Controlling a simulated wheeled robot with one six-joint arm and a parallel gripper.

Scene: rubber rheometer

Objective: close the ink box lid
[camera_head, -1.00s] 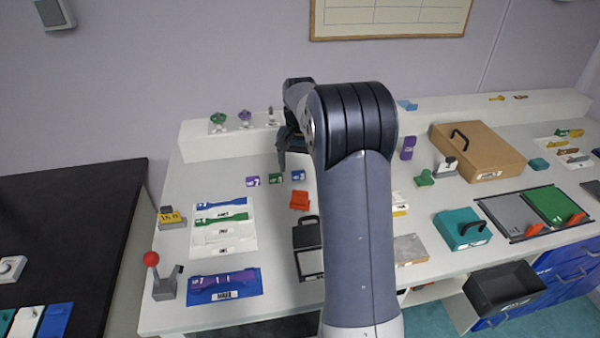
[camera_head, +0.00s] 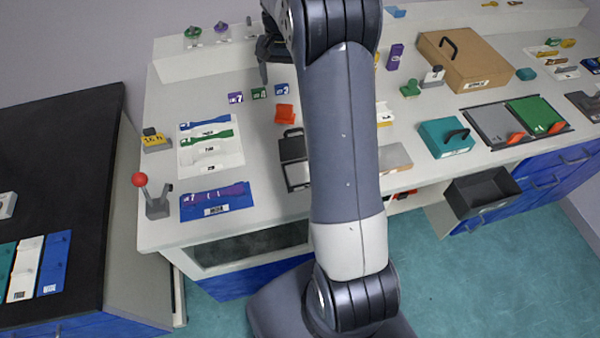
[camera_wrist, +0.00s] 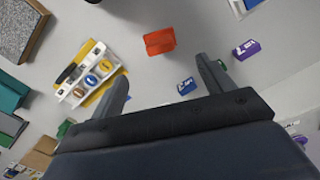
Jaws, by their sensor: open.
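I cannot tell for sure which thing is the ink box. A black box (camera_head: 293,148) with a handle stands left of my arm in the head view; its darker part looks raised behind a pale, labelled front part, and my arm partly hides its right side. A small red-orange piece (camera_head: 285,113) lies behind it and also shows in the wrist view (camera_wrist: 159,41). My gripper (camera_head: 270,58) is over the back of the bench, beyond the red piece.
Small numbered blocks (camera_head: 259,93) lie near my gripper. A yellow-and-white rack (camera_wrist: 92,75) shows in the wrist view. A teal box (camera_head: 446,139) and a brown box (camera_head: 465,60) stand right. A red-knobbed lever (camera_head: 140,180) stands at the front left. A back ledge (camera_head: 205,61) borders the bench.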

